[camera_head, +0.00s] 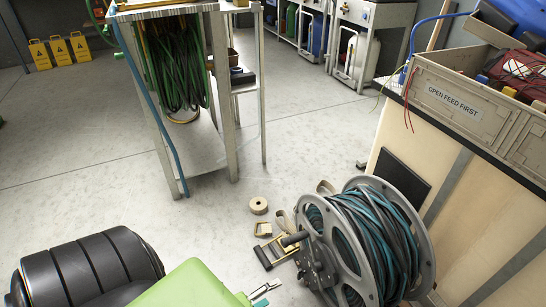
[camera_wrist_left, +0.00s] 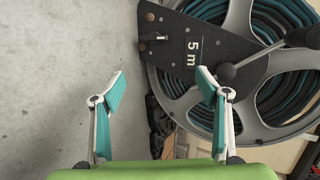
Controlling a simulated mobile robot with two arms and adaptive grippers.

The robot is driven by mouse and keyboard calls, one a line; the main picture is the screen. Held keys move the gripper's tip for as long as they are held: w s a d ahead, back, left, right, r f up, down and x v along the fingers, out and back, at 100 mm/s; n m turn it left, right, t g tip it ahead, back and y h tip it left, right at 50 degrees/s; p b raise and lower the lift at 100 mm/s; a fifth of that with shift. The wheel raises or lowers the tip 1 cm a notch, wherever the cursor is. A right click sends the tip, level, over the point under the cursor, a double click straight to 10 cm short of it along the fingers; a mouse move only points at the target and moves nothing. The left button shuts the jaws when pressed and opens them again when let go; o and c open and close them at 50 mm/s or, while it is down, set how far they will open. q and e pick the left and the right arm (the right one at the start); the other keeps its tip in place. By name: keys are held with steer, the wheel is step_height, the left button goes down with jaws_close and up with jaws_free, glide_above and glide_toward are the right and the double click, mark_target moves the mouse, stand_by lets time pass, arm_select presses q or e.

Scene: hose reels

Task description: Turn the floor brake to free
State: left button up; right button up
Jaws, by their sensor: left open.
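A hose reel (camera_head: 424,226) with grey flanges and a teal and dark hose stands on the floor at lower right in the head view. In the left wrist view, the reel (camera_wrist_left: 238,35) carries a dark side plate (camera_wrist_left: 190,68) marked "5 m". I cannot tell the brake's setting. My left gripper (camera_head: 265,292) is left of the reel; its teal fingers (camera_wrist_left: 161,90) are open and empty below the plate. My right gripper is not in view.
A tape roll (camera_head: 258,205) and small loose items lie left of the reel. A metal rack (camera_head: 205,140) with green hose stands behind. A workbench (camera_head: 480,170) bearing a crate labelled "OPEN FEED FIRST" (camera_head: 432,86) bounds the right. Open floor (camera_head: 90,180) lies left.

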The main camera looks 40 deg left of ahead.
arm_select(q)
steer(key=s+d+r+n+g+p, duration=0.4)
steer(key=s+d+r+n+p, duration=0.2)
steer(key=n+p, duration=0.6)
steer(key=shift+s+d+r+y+p, duration=0.3)
steer(key=shift+d+r+p, duration=1.1)
steer(key=shift+p, duration=1.45)
steer(key=shift+w+a+r, duration=0.1)
steer(key=shift+a+r, duration=0.05)
steer(key=shift+a, duration=0.1)
